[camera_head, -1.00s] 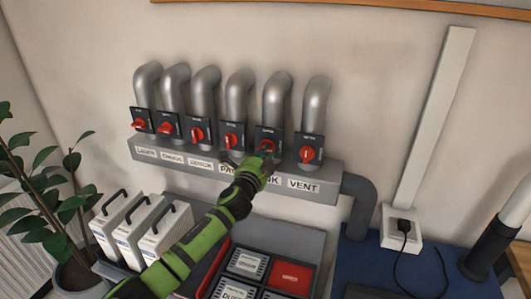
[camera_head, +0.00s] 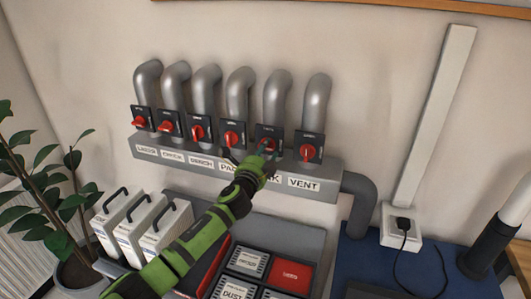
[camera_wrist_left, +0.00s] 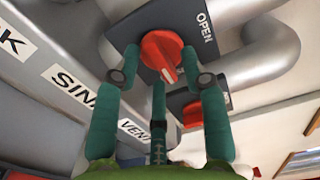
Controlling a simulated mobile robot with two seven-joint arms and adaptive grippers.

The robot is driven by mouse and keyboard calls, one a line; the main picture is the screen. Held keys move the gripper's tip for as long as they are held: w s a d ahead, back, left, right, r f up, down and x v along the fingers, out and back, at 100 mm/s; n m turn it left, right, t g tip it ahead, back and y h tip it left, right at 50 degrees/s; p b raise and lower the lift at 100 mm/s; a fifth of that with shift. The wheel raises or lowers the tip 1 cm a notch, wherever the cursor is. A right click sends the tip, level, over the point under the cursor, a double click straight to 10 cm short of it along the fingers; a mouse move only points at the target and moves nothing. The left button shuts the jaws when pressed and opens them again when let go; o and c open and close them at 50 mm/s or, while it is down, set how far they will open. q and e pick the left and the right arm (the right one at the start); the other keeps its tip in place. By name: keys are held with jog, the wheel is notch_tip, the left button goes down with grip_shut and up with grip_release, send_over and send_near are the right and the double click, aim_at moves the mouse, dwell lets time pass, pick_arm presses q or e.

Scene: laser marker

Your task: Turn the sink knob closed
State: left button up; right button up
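The sink knob (camera_head: 268,143) is a red rotary handle on a dark square plate, fifth from the left in the row of valves. In the left wrist view the red knob (camera_wrist_left: 163,57) has a white mark at its lower end, and "OPEN" is printed on the plate to its right. My left gripper (camera_head: 264,153) is at this knob and hides part of it and of the "SINK" label. In the wrist view its teal fingers (camera_wrist_left: 161,68) are apart, one on each side of the knob. Contact cannot be told. My right gripper is not in view.
The vent knob (camera_head: 308,152) is close to the right, and other red-knobbed valves stand to the left, all above a grey labelled duct (camera_head: 325,170). White canisters (camera_head: 165,228) and a black and red bin tray (camera_head: 292,277) are below. A plant (camera_head: 62,215) stands at left.

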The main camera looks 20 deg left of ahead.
pick_arm(q)
jog(key=s, duration=1.2)
jog(key=shift+a, duration=0.25)
